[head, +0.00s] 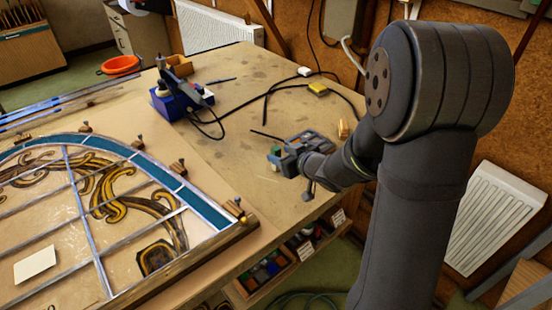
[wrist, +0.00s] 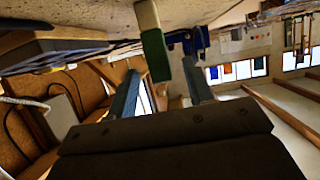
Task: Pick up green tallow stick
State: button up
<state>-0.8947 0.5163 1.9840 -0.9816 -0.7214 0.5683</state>
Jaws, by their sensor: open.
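The green tallow stick (wrist: 156,58) has a green part and a cream part in the wrist view. It stands out from the bench surface (wrist: 75,12), which fills the top of that view. My gripper (wrist: 160,70) is open, with one finger on each side of the stick's line and visible gaps beside it. I cannot tell whether the stick is between the fingertips or just beyond them. In the head view my gripper (head: 280,160) is low over the bench near its front edge. A small green bit (head: 276,151) shows at its tips; the rest of the stick is hidden there.
A leaded panel (head: 80,210) in a wooden frame lies at left. A blue tool stand (head: 185,101) with a black cord is at the back. A yellow block (head: 318,89), a white piece (head: 304,71) and a wooden block (head: 343,130) are near my arm. Bench left of my gripper is clear.

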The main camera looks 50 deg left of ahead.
aim_at(273, 151)
jog(key=x, duration=0.5)
jog(key=shift+a, duration=0.1)
grip_shut()
